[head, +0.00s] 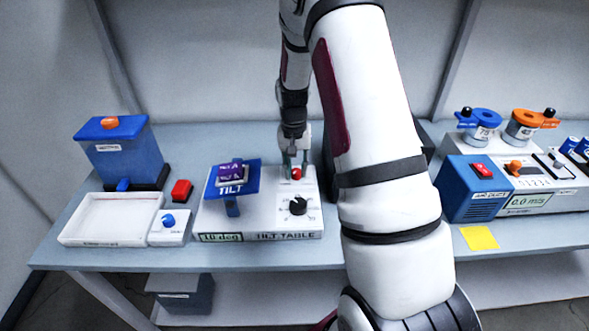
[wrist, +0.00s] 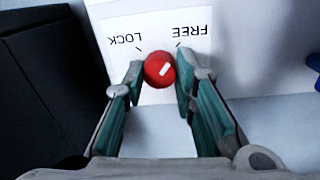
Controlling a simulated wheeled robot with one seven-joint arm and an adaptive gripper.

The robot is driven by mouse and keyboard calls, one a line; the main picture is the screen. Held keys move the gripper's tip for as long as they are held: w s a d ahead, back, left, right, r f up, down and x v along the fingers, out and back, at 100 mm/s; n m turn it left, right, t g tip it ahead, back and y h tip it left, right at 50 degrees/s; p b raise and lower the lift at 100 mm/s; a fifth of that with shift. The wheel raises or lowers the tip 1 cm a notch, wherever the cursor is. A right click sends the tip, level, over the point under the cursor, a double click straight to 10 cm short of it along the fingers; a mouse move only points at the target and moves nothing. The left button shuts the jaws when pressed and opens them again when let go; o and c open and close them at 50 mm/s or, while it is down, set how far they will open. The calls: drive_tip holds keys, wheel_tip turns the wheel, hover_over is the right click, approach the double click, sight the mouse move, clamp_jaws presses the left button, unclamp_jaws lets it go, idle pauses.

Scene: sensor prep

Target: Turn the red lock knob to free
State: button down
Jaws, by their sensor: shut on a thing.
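The red lock knob (wrist: 159,70) is round with a short white pointer line. In the wrist view the line slants to the upper right, roughly toward the tick by the word FREE; the LOCK tick is at upper left. Both words appear upside down. My gripper (wrist: 161,79) has its two green-padded fingers on either side of the knob, shut on it. In the head view the knob (head: 297,173) sits at the back right of the white tilt table (head: 262,236), with my gripper (head: 296,158) over it. The tilt table's blue plate holds a purple chip, and its display reads 10 deg.
A black knob (head: 298,205) is in front of the red one. A white tray (head: 110,241), blue bin (head: 124,158) and red button block (head: 181,190) stand at left. A blue air-duct unit (head: 475,200) and yellow note (head: 479,237) lie to the right, beyond my arm.

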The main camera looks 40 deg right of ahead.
sight(294, 171)
drive_tip(key=shift+m, duration=0.4)
drive_tip(key=c, duration=1.3)
unclamp_jaws()
drive_tip(key=shift+r, duration=0.1)
wheel_tip(294, 171, up, 12)
drive_tip(key=shift+w+a, duration=0.2)
